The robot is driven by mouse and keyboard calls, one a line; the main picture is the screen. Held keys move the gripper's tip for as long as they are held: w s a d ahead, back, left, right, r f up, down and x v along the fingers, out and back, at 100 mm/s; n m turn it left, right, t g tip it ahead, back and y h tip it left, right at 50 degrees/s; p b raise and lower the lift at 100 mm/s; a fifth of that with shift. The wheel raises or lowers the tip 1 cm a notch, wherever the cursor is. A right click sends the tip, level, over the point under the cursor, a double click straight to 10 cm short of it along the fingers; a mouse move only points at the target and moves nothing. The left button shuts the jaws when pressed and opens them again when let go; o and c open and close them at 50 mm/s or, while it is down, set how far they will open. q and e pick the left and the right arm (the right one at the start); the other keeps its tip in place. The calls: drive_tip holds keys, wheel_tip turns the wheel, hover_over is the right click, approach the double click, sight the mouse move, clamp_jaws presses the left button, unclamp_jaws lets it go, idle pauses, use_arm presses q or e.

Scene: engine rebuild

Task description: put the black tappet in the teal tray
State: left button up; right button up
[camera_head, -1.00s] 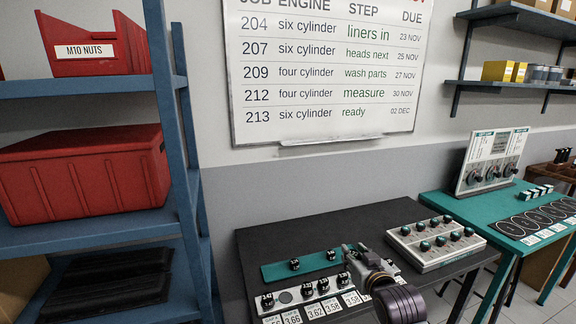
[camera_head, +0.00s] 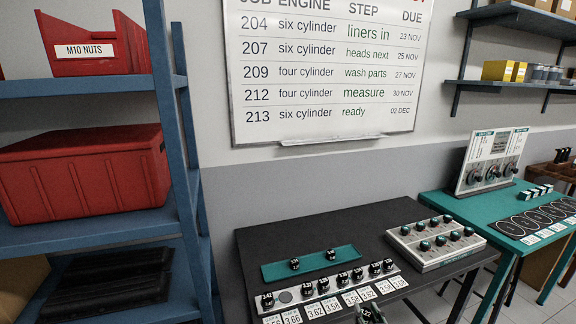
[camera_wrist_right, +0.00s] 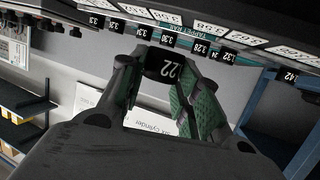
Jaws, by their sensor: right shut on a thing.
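My right gripper (camera_head: 368,313) is at the bottom of the head view, in front of the dark bench. The tappet sits between the two fingertips, clear of the rack. The teal tray (camera_head: 312,261) lies behind the rack on the bench. Two black tappets stand on it, one at the left (camera_head: 294,264) and one near the right (camera_head: 331,254). My left gripper is in neither view.
A pale rack (camera_head: 284,296) in front of the tray holds several black tappets, with one empty round spot near its left end. Number cards (camera_head: 315,310) line its front. A box with dark knobs (camera_head: 436,257) stands to the right. The bench behind the tray is bare.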

drive_tip(key=shift+s+f, duration=0.75)
drive_tip(key=shift+f, duration=0.2)
drive_tip(key=shift+s+f, duration=0.7)
drive_tip(key=shift+f, duration=0.2)
